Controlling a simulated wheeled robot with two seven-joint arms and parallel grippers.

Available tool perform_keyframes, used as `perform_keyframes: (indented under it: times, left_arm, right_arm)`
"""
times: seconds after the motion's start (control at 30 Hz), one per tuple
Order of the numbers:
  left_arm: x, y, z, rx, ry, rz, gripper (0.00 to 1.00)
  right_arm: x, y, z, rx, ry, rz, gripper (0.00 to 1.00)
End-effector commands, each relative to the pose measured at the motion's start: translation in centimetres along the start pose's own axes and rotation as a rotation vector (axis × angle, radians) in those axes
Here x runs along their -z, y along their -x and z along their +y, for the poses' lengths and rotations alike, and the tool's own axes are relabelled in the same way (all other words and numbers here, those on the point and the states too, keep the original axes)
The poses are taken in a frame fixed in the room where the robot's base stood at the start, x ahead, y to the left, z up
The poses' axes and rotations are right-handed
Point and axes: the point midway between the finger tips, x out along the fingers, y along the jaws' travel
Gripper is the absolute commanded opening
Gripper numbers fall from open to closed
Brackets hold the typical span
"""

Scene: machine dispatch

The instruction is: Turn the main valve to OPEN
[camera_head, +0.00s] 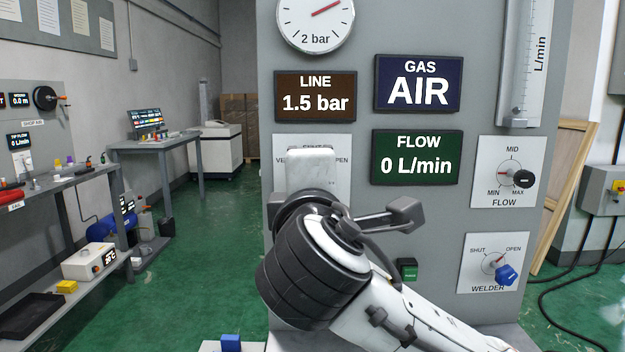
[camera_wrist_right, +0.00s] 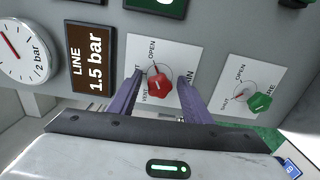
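The main valve is a red knob (camera_wrist_right: 161,87) on a white plate (camera_wrist_right: 151,52) in the right wrist view. OPEN is printed toward the plate's top, VENT toward its lower left; MAIN is partly hidden by a finger. The exact pointer setting is hard to read. My right gripper (camera_wrist_right: 161,76) is open, its two purple fingers on either side of the knob with visible gaps. In the head view, my right arm and gripper body (camera_head: 311,170) cover most of the valve plate (camera_head: 340,180) and hide the knob. My left gripper is not in view.
In the right wrist view, a green knob (camera_wrist_right: 260,102) sits right of the main valve. The LINE display (camera_head: 315,96) reads 1.5 bar; FLOW (camera_head: 415,157) reads 0 L/min.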

Motion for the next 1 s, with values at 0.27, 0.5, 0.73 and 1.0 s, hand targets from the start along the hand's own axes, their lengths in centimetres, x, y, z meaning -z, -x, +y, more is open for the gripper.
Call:
perform_keyframes:
  times: [0.27, 0.5, 0.73, 1.0]
  left_arm:
    - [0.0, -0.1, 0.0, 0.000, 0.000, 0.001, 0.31]
    - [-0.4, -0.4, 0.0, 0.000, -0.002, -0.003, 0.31]
    - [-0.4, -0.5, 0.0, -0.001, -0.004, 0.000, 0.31]
    - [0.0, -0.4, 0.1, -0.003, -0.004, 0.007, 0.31]
  right_arm:
    - [0.0, 0.7, 0.1, -0.002, 0.000, 0.001, 0.45]
    - [0.1, 5.1, 0.0, -0.004, -0.001, 0.005, 0.45]
    - [0.1, 9.0, 0.1, -0.003, 0.000, 0.003, 0.45]
    - [0.0, 10.4, 0.0, -0.001, 0.000, 0.000, 0.45]
